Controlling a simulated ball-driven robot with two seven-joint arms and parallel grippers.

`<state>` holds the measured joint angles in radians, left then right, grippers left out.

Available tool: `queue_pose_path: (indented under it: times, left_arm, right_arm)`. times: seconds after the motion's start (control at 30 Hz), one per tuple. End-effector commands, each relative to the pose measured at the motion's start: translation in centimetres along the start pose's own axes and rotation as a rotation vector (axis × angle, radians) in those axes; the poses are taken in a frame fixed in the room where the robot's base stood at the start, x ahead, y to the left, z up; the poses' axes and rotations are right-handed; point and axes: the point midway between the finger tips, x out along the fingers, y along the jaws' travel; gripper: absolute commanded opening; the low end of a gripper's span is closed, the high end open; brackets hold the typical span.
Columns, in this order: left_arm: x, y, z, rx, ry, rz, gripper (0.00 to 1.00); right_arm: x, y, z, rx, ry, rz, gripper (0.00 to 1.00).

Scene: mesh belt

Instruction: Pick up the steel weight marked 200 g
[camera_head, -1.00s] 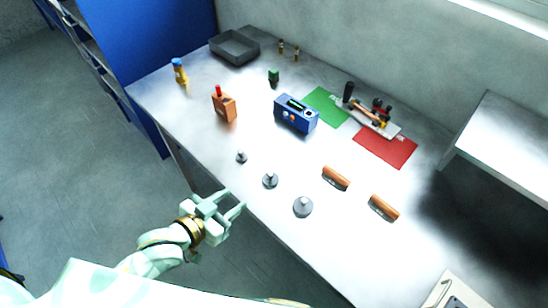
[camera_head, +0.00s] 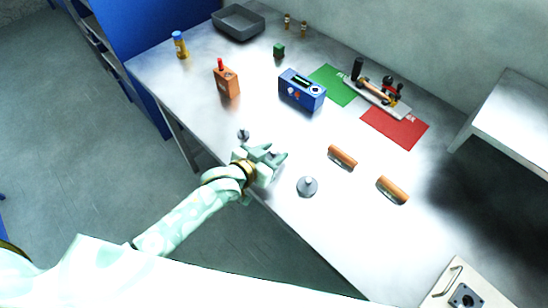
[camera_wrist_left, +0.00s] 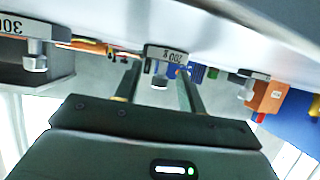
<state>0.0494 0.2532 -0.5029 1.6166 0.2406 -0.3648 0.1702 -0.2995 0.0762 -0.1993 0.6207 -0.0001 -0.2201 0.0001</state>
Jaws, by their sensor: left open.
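The steel weight marked 200 g (camera_wrist_left: 166,55) shows in the left wrist view, which looks upside down, with its label inverted and its knob lit. It lies between the two finger lines of my left gripper (camera_wrist_left: 160,70), which is open and holds nothing. In the head view my left gripper (camera_head: 275,156) is at the table's front edge and largely covers this middle weight. A smaller steel weight (camera_head: 243,135) stands to its left and a larger one (camera_head: 307,187) to its right. The larger weight's label (camera_wrist_left: 14,28) is cut off in the wrist view.
A green mat, a red mat (camera_head: 396,128) and a grey tray (camera_head: 238,24) are farther back.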

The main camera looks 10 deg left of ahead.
Motion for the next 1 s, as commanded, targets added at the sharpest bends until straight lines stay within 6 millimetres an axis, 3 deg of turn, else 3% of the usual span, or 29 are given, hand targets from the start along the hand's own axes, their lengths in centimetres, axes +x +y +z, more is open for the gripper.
queue_pose_path:
  times: [0.27, 0.43, 0.8, 1.0]
  left_arm:
    - [0.7, 0.1, -0.1, 0.000, 0.000, 0.001, 0.40]
    - [0.7, 0.0, 0.0, 0.000, 0.000, 0.001, 0.00]
    - [0.5, 0.0, -0.3, 0.000, 0.001, 0.001, 0.00]
    - [-0.3, 0.0, -2.5, 0.003, 0.003, 0.000, 0.00]
  right_arm:
    - [0.2, -0.1, 0.0, 0.001, 0.000, -0.002, 0.36]
    - [0.2, 0.0, 0.1, 0.000, -0.001, -0.001, 0.36]
    - [0.0, 0.4, 0.2, -0.003, -0.003, 0.004, 0.36]
    - [-1.1, 0.5, -0.1, -0.003, 0.002, 0.006, 0.36]
